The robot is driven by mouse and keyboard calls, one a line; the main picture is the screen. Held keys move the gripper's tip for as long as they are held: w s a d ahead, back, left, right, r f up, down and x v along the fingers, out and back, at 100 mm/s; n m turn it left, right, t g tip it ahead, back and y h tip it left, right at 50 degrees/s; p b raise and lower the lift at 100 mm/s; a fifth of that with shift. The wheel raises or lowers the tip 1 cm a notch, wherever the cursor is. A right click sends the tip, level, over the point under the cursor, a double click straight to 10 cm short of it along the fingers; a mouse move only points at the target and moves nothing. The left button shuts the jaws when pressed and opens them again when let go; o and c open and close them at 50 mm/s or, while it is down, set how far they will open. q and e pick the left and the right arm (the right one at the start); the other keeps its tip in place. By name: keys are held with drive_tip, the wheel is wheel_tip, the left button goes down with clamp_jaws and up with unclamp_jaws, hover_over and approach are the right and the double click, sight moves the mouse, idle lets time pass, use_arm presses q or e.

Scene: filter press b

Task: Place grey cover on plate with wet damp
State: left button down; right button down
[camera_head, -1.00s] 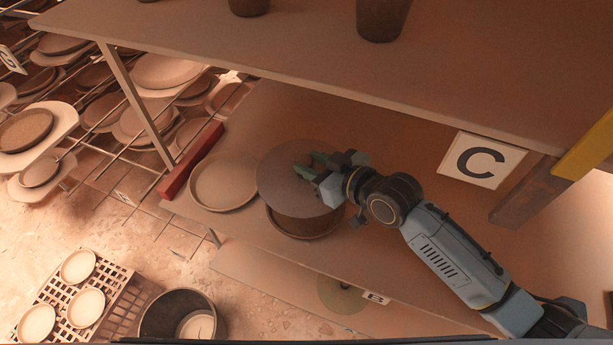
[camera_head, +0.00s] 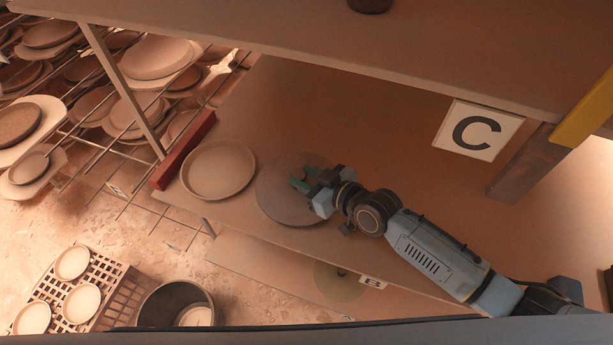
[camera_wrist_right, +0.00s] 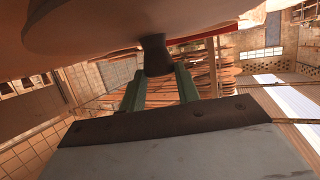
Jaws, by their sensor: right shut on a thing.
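The grey cover (camera_head: 277,207) is a flat round disc on the middle shelf, in the centre of the head view. My right gripper (camera_head: 303,180) is shut on its knob, and the green fingers also show around the dark knob (camera_wrist_right: 155,52) in the right wrist view. The cover lies over the spot of the plate with the damp dark contents. That plate is now hidden beneath it, so I cannot tell how closely the cover touches it. My left gripper is not in view.
An empty round plate (camera_head: 218,172) stands just left of the cover. A red bar (camera_head: 184,150) runs along the shelf's left end. The upper shelf (camera_head: 300,55) hangs above. A dark bucket (camera_head: 150,310) stands on the floor. The shelf behind the cover is clear.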

drive_tip(key=shift+f, duration=0.2)
drive_tip(key=c, duration=1)
unclamp_jaws()
drive_tip(key=shift+r, duration=0.15)
drive_tip(key=shift+d+r, duration=0.1)
drive_tip(key=shift+r, duration=0.05)
drive_tip(key=p+v, duration=0.1)
drive_tip(key=v, duration=1.1)
